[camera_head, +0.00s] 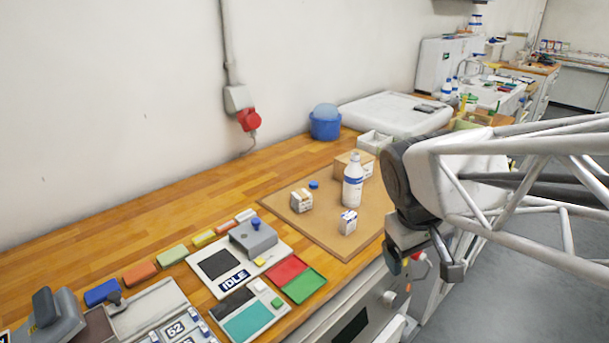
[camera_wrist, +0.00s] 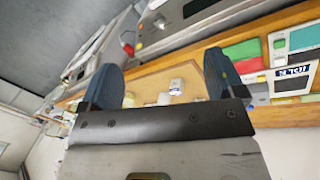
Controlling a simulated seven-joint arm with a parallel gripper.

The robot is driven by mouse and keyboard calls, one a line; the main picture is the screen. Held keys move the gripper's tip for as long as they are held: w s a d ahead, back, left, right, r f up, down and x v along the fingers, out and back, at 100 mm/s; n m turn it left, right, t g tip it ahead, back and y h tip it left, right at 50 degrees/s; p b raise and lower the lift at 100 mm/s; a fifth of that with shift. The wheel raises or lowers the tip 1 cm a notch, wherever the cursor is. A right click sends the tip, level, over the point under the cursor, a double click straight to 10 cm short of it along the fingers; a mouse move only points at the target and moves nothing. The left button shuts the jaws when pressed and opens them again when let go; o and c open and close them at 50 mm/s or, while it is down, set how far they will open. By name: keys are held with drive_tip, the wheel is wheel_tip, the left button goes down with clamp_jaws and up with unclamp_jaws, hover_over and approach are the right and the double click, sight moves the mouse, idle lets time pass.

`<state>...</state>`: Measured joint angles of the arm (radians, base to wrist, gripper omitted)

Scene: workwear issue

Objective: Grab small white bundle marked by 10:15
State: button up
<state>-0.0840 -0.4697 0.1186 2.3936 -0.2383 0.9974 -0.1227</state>
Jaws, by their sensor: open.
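Two small white bundles stand on the brown board (camera_head: 326,231). One bundle (camera_head: 301,201) has a brownish band and sits left of the white bottle (camera_head: 353,183). The other bundle (camera_head: 348,222), with blue and orange marks, stands in front of the bottle. Their print is too small to read, so I cannot tell which says 10:15. My gripper (camera_head: 423,268) is open and empty, right of the board and apart from both bundles. In the wrist view its fingers (camera_wrist: 163,82) frame the board, with a small white bundle (camera_wrist: 176,86) seen between them at a distance.
A cardboard box (camera_head: 347,162) stands behind the bottle, and a blue cap (camera_head: 314,184) lies near the left bundle. Red and green trays (camera_head: 296,279) and an IDLE panel (camera_head: 227,264) lie left of the board.

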drive_tip(key=w+a+n+h, duration=0.3)
drive_tip(key=w+n, duration=0.2)
drive_tip(key=w, duration=0.7)
drive_tip(key=n+t+h, duration=0.6)
drive_tip(key=n, duration=1)
approach(302, 193)
drive_tip(key=x, duration=0.2)
drive_tip(key=shift+w+f, duration=0.2)
drive_tip(key=shift+w, duration=0.15)
drive_tip(key=shift+d, duration=0.1)
drive_tip(key=shift+x, duration=1.3)
drive_tip(key=shift+d, duration=0.15)
drive_tip(key=shift+x, duration=2.45)
